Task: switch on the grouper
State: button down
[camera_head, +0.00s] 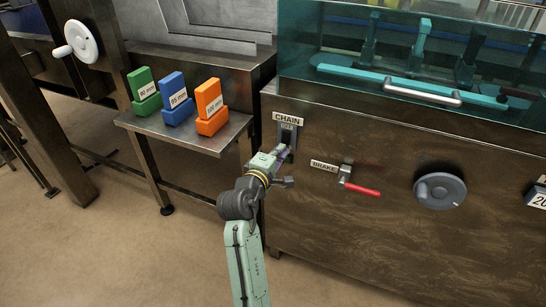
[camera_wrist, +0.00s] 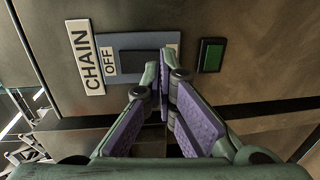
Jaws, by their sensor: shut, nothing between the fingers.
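A machine front (camera_head: 350,235) carries a white CHAIN sign (camera_head: 288,119), also seen sideways in the wrist view (camera_wrist: 85,58). By the sign is a grey switch plate (camera_wrist: 122,76) with an OFF mark and a dark switch (camera_wrist: 138,62). A green rectangular button or lamp (camera_wrist: 211,55) is beyond the plate; whether it is lit I cannot tell. My gripper (camera_head: 284,156) is shut and empty at the switch, and in the wrist view its fingertips (camera_wrist: 165,75) overlap the plate's far part. Contact is unclear. No sign reading "grouper" shows.
Right of the switch are a red BRAKE lever (camera_head: 362,189) and a grey round knob (camera_head: 440,190). A clear teal guard (camera_head: 420,60) is above. A metal shelf (camera_head: 185,136) at left holds green (camera_head: 144,92), blue (camera_head: 177,101) and orange (camera_head: 211,108) blocks.

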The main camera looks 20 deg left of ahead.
jog(key=shift+w, duration=0.5)
jog(key=shift+f, duration=0.1)
jog(key=shift+w+t+b, duration=0.35)
jog(key=shift+t+b, duration=0.05)
jog(key=shift+b, duration=0.5)
jog(key=shift+s+d+f, duration=0.1)
jog(key=shift+f, duration=0.05)
